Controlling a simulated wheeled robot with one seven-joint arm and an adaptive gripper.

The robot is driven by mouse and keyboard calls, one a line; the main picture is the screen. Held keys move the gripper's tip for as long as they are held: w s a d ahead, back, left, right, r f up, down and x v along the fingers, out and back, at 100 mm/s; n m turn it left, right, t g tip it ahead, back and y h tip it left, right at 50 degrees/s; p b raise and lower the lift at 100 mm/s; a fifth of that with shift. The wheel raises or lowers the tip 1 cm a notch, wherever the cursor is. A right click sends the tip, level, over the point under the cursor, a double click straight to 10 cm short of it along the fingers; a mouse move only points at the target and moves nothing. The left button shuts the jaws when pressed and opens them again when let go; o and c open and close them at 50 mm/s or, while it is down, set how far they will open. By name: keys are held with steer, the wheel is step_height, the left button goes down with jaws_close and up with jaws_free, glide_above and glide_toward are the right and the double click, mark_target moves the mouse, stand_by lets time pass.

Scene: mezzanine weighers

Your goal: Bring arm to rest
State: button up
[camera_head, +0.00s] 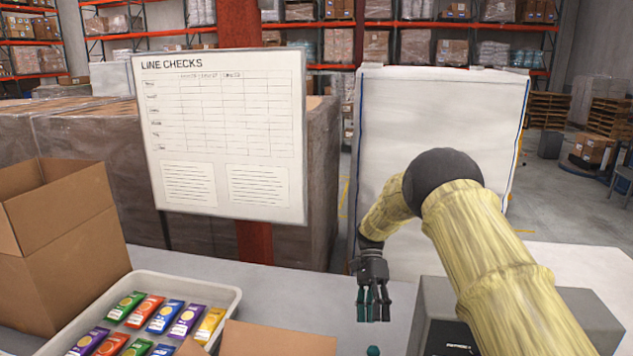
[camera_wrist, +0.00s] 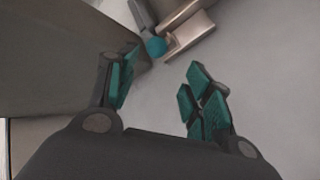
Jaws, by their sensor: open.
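My arm, in a yellow padded sleeve with a black elbow, comes in from the lower right of the head view. It bends at the elbow and hangs down to my gripper (camera_head: 373,308). My gripper points down over the grey worktop (camera_head: 290,285), to the left of a dark grey box-shaped unit (camera_head: 440,320). In the wrist view my gripper (camera_wrist: 160,84) has its teal-padded fingers apart with nothing between them. A small teal knob (camera_head: 373,350) is below the fingers. It also shows in the wrist view (camera_wrist: 156,47), beside a metallic part.
A pale tray (camera_head: 232,293) of colourful packets stands at lower left, beside an open cardboard box (camera_head: 70,240). Another cardboard piece (camera_head: 275,340) is at the front edge. A "Line Checks" board (camera_head: 225,135) and a white panel (camera_head: 440,110) stand behind. Bare worktop lies between tray and gripper.

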mark_target(373, 349)
steer(key=x, duration=0.8)
steer(key=shift+s+f, duration=0.3)
steer(key=shift+s+a+r+p, duration=0.1)
steer(key=shift+s+r+p, duration=0.15)
steer(key=shift+r+p, duration=0.35)
steer(key=shift+s+a+r+p, duration=0.1)
steer(key=shift+s+r+p, duration=0.1)
steer(key=shift+s, duration=0.2)
steer(key=shift+s+r+p, duration=0.1)
steer(key=shift+s+p, duration=0.1)
steer(key=shift+s, duration=0.2)
steer(key=shift+f, duration=0.1)
steer(key=shift+a, duration=0.1)
